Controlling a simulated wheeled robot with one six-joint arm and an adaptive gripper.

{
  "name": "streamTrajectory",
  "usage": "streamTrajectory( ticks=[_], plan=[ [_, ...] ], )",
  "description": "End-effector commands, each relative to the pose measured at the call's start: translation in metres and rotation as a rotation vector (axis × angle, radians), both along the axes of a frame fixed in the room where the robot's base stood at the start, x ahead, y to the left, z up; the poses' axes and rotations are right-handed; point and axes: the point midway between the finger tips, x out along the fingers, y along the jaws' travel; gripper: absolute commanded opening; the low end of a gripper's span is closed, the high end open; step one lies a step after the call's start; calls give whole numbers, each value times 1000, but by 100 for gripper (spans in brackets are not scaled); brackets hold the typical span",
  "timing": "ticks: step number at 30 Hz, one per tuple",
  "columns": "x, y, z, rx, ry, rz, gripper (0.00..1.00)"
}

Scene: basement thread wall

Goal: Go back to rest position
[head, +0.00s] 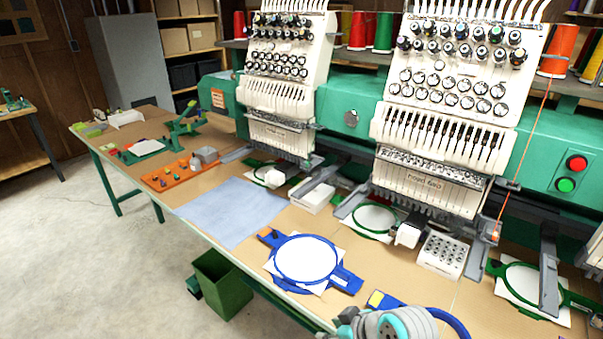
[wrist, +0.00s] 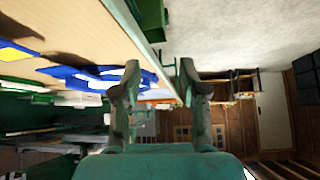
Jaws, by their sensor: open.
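My gripper (wrist: 158,66) shows in the wrist view with its two fingers spread apart. Nothing is between them. Beyond the fingertips are the table edge and the room, seen tilted. A grey and teal part of my arm shows at the bottom of the head view, over the front of the table; the fingers cannot be made out there. A blue embroidery hoop (head: 336,281) with white fabric lies on the table to the left of my arm. It also shows at the left in the wrist view (wrist: 70,73), apart from the fingers.
A second blue hoop (head: 455,322) lies partly behind my arm. The embroidery machine (head: 345,105) stands along the table's back, with green hoops (head: 375,219) under its heads. A blue cloth (head: 232,210) and orange tray (head: 168,178) lie left. A green bin (head: 225,288) stands below; the floor left is clear.

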Motion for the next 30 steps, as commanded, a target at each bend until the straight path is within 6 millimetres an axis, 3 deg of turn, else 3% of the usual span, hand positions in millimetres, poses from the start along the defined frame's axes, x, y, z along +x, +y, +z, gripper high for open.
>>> streamTrajectory(
  ticks=[11, 18, 24, 30],
  plan=[
    [-48, -21, -66, 64, -63, -219, 43],
    [-98, -44, -98, 97, -131, -377, 43],
    [-146, -64, -111, 114, -202, -493, 43],
    [-199, -83, -109, 130, -283, -587, 43]
  ],
)
